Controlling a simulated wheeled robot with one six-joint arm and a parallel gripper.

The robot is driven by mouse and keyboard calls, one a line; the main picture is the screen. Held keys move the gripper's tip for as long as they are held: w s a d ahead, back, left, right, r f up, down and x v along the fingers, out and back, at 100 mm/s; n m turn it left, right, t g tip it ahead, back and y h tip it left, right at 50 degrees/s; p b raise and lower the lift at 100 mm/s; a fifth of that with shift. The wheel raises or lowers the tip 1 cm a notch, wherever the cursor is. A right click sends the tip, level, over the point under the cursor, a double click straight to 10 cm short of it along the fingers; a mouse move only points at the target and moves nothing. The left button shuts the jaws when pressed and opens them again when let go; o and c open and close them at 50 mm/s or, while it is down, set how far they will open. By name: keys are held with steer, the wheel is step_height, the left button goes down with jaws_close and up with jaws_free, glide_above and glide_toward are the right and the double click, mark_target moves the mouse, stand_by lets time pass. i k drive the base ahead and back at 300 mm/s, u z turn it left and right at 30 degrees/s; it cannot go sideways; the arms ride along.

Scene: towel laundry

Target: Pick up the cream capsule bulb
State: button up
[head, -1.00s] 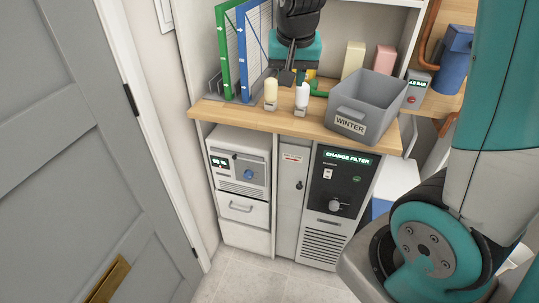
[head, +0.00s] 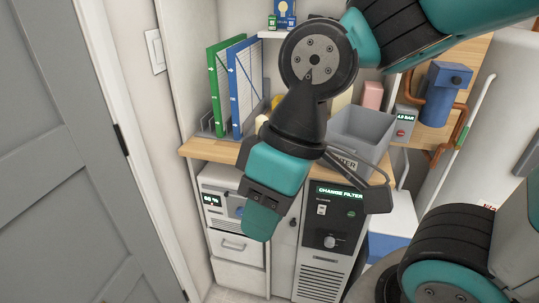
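The cream capsule bulb (head: 261,122) stands on the wooden counter, right of the blue binder. Only its upper part shows clearly beside my wrist. My gripper (head: 372,197) hangs in front of the counter, nearer the camera and lower right of the bulb in the picture. It is clear of the bulb. Its dark fingers are seen at a slant, and their opening is unclear. I see nothing held. The white bulb seen earlier beside the cream one is hidden behind my arm.
A green binder (head: 214,95) and a blue binder (head: 243,85) stand left on the counter (head: 197,148). A grey bin (head: 365,130) labelled WINTER stands right, partly covered by my arm. A pink block (head: 372,95) and a blue pump (head: 441,95) are behind and right.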

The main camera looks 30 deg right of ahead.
mark_target(259, 120)
steer(key=z, duration=0.45)
steer(key=k, duration=0.4)
steer(key=u, duration=1.2)
steer(key=i, duration=0.75)
steer(key=z, duration=1)
steer(key=i, duration=0.75)
steer(key=z, duration=0.7)
